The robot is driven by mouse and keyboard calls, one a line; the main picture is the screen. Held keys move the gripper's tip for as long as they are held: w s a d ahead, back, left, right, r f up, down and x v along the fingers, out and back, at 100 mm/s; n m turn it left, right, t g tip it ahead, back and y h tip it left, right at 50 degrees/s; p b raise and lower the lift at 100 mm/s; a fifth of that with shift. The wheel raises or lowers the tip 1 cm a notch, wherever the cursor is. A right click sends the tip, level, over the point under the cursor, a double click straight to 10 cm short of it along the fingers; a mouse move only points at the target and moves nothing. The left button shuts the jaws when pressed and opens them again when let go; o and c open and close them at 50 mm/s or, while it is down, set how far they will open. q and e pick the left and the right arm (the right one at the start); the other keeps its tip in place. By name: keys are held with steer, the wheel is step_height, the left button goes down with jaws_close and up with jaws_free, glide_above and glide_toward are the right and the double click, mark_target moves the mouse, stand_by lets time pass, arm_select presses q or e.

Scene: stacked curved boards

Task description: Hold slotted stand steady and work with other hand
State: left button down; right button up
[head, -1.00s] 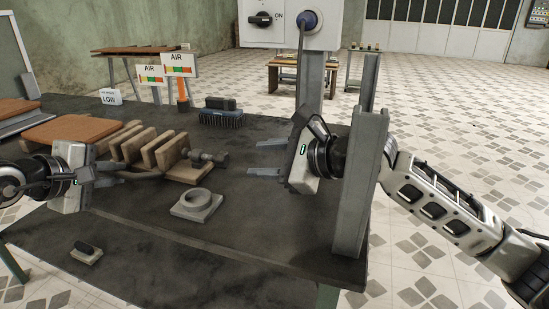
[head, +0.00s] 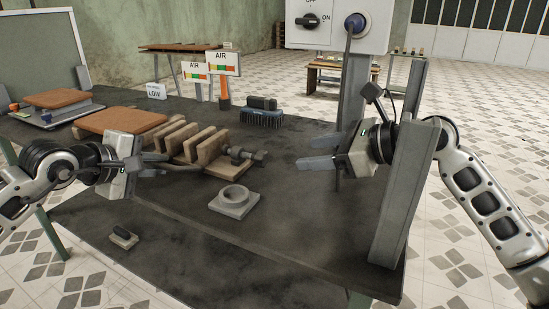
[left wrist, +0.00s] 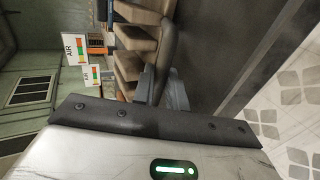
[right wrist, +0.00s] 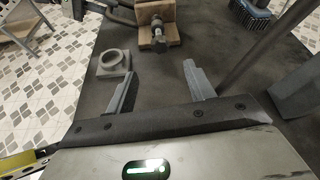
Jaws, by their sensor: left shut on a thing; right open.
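The slotted stand (head: 203,145) is a wooden base with several upright boards and slots between them, standing on the dark table. A grey bolt-like fitting (head: 243,156) sits at its right end. My left gripper (head: 163,165) is at its near left side, shut on a dark curved bar (left wrist: 167,45) that runs along the stand. Where the bar joins the stand is not clear. My right gripper (head: 314,152) is open and empty, to the right of the stand and apart from it. In the right wrist view, the stand's fitting end (right wrist: 158,28) lies beyond the open fingers.
A grey ring on a square base (head: 234,201) lies in front of the stand. A brush (head: 262,114) and AIR signs (head: 222,64) stand behind. A brown board stack (head: 120,122) is at left, a small block (head: 123,237) near the front. A grey post (head: 408,195) stands at right.

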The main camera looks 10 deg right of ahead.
mark_target(265, 159)
steer(key=x, duration=1.1)
steer(key=shift+a, duration=0.1)
steer(key=c, duration=1)
